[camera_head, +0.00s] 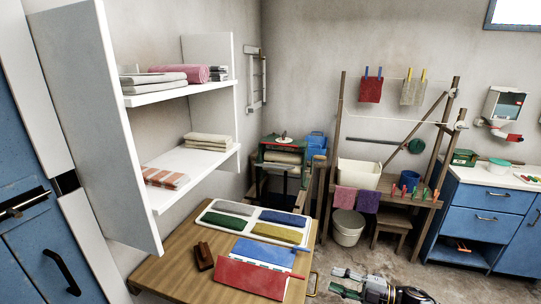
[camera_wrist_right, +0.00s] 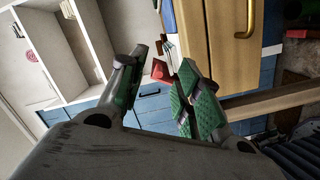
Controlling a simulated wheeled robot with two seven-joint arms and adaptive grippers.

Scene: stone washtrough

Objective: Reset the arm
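My right gripper (camera_head: 341,281) shows at the bottom of the head view, right of the wooden table (camera_head: 185,262) and over the floor. Its fingers point left, toward the table. In the right wrist view its two green-padded fingers (camera_wrist_right: 160,75) stand apart, with nothing held between them. My left arm and gripper are not seen in either view.
A white bucket (camera_head: 347,229) and blue cabinets (camera_head: 480,224) stand beyond the open floor.

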